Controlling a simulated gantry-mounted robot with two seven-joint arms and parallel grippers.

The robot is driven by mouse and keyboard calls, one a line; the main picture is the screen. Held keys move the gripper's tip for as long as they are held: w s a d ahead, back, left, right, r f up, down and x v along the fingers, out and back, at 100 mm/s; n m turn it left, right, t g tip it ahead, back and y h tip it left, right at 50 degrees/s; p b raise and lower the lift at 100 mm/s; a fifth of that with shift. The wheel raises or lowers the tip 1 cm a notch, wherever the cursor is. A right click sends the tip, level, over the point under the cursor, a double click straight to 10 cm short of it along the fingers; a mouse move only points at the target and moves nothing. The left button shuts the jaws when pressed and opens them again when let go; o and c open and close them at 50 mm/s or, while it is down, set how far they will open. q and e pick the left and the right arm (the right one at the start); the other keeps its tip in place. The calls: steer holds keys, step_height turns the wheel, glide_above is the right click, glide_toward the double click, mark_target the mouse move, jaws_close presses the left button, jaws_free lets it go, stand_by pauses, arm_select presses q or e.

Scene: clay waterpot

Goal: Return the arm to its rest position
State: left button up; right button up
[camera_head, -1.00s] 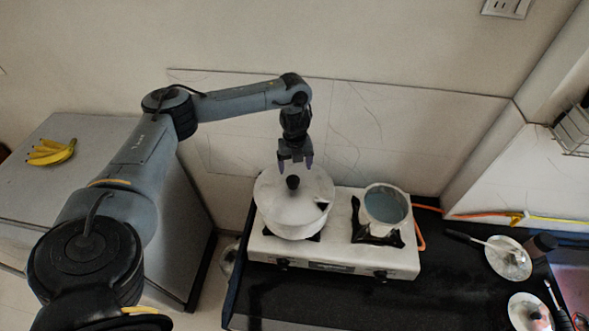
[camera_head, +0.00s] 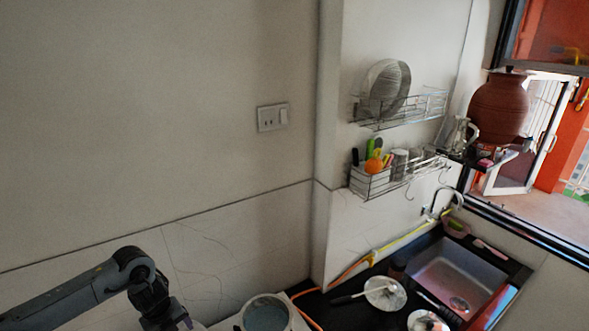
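My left arm (camera_head: 75,297) comes in low at the left of the head view, stretched toward the stove area. My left gripper (camera_head: 172,322) is at the bottom edge and its fingertips are cut off by the frame, so its opening does not show. No held object is visible. My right arm and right gripper are not in view. A brown clay pot (camera_head: 498,108) stands upright at the upper right by the window. The white lidded pot is out of view now.
A white pot with bluish contents (camera_head: 266,315) sits at the bottom, right of my gripper. Wire racks (camera_head: 400,108) hold plates and utensils on the wall. A sink (camera_head: 459,275) is at the lower right. Plates (camera_head: 385,293) lie on the dark counter.

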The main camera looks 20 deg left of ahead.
arm_select(q)
steer(key=d+f+t+h, duration=0.2)
steer(key=d+f, duration=0.1)
steer(key=d, duration=1.2)
steer(key=d+f+t+h, duration=0.15)
steer(key=d+f, duration=0.25)
steer(key=d, duration=1.1)
steer(key=s+d+r+n+t, duration=0.3)
steer(key=d+r+n, duration=0.15)
steer(key=d, duration=0.45)
steer(key=s+a+n+g+y, duration=0.3)
steer(key=s+a+n+g, duration=0.1)
steer(key=s+a+n, duration=0.9)
steer(key=s+n, duration=0.3)
steer(key=s, duration=0.1)
steer(key=shift+a, duration=0.2)
